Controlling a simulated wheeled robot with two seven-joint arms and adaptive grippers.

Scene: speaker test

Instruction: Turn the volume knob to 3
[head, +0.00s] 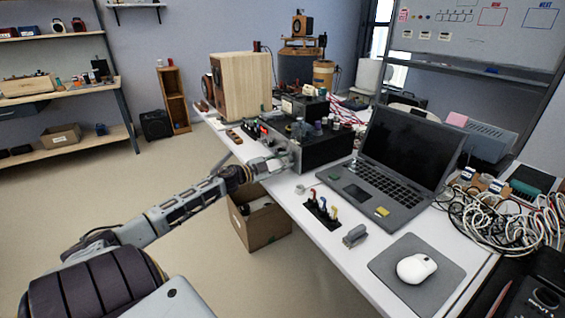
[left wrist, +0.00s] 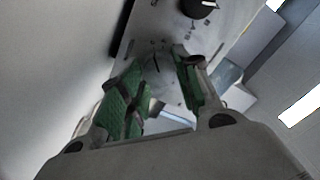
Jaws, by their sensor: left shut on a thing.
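The black and grey amplifier (head: 318,150) stands on the white table, with its front panel facing my left arm. My left gripper (head: 280,162) is at that panel in the head view. In the left wrist view its green-padded fingers (left wrist: 160,68) stand either side of a light knob among printed scale marks, and they are shut on it. The knob is hard to make out between the pads, and I cannot read its setting. Another knob, black (left wrist: 198,8), sits on the panel (left wrist: 150,22) beyond the fingers. My right gripper is not in view.
An open laptop (head: 408,150) stands right of the amplifier, and a wooden speaker (head: 243,87) stands behind it to the left. Several coloured plugs (head: 322,208) and a mouse (head: 416,267) lie nearer. A cardboard box (head: 258,222) is below the table edge.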

